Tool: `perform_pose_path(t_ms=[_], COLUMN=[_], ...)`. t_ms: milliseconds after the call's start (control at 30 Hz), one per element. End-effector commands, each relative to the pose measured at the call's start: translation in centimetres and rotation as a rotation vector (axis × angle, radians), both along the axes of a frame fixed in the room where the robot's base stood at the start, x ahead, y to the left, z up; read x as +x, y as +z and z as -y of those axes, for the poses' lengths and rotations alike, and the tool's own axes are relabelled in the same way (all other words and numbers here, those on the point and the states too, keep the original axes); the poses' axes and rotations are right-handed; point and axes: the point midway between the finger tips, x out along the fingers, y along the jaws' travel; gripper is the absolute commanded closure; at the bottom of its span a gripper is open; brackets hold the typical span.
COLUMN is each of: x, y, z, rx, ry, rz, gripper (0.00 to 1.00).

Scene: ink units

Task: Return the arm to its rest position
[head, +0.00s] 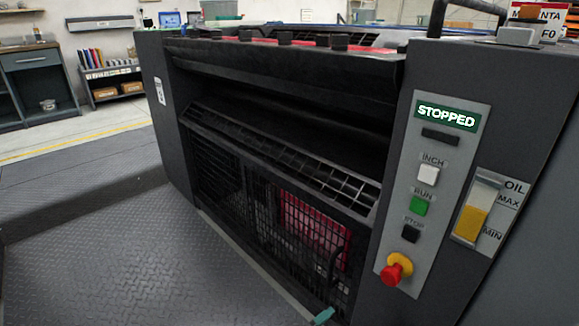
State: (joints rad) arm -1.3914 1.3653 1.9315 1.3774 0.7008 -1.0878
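My gripper and arm do not show in the head view. The view is filled by a dark printing unit (290,85) with a panel (448,165) on its right side frame. The panel's green sign reads STOPPED (446,114). Below it are a white INCH button (428,174), a green RUN button (419,206), a black STOP button (411,233) and a red knob on a yellow base (396,269).
A mesh guard (240,185) covers the unit's lower front, with something red behind it. A small teal thing (323,316), unclear, shows at the bottom edge. Tread-plate floor (110,240) is clear at left. A MAGENTA label (540,13) is at top right.

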Motion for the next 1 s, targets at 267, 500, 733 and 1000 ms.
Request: perform_pose_path(t_ms=[267, 500, 733, 1000], x=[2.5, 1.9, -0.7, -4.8], y=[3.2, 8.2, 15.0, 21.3], z=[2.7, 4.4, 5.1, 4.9], rx=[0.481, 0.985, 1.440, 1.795], ry=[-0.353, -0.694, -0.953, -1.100], rz=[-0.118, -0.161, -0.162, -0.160], gripper=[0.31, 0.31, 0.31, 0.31])
